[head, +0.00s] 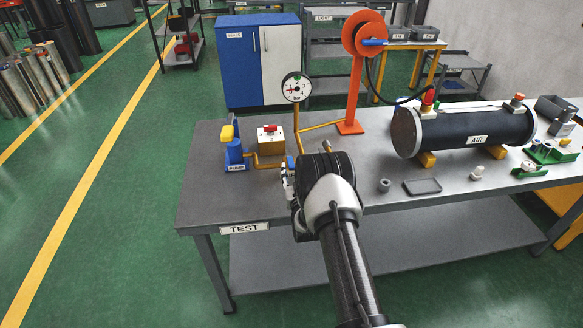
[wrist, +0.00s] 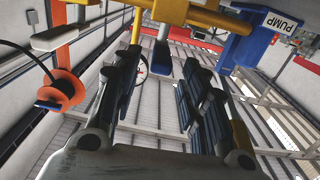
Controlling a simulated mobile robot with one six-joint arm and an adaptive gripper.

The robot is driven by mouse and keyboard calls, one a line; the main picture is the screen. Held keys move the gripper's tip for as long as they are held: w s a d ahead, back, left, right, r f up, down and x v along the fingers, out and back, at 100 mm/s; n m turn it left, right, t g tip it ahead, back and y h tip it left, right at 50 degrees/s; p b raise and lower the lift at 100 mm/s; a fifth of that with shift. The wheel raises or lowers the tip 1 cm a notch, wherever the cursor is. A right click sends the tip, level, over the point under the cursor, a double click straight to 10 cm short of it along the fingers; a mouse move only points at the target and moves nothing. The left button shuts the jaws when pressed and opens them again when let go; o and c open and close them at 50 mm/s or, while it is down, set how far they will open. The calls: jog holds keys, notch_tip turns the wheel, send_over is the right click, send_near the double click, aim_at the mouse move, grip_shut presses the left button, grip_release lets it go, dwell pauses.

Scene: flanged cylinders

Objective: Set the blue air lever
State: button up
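The blue lever (head: 291,162) shows only as a small blue piece beside my gripper on the TEST bench in the head view. In the wrist view a blue piece (wrist: 191,68) hangs below the yellow pipework, close to the tip of the right finger. My gripper (wrist: 160,75) has its two dark fingers apart, with a clear gap between them. I cannot tell whether a finger touches the lever. In the head view my gripper (head: 287,180) is over the near part of the bench, and my wrist hides much of the pipe area.
A blue pump (head: 234,150) and a red-knobbed yellow block (head: 270,140) stand left of the gripper. Behind are a gauge (head: 296,88) and an orange reel stand (head: 356,90). The black AIR tank (head: 465,128) lies right. A shallow tray (head: 422,186) is nearer.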

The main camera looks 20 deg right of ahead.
aim_at(292, 168)
jog(key=shift+b+x, duration=0.3)
jog(key=shift+x, duration=1.65)
jog(key=shift+c, duration=0.4)
grip_shut()
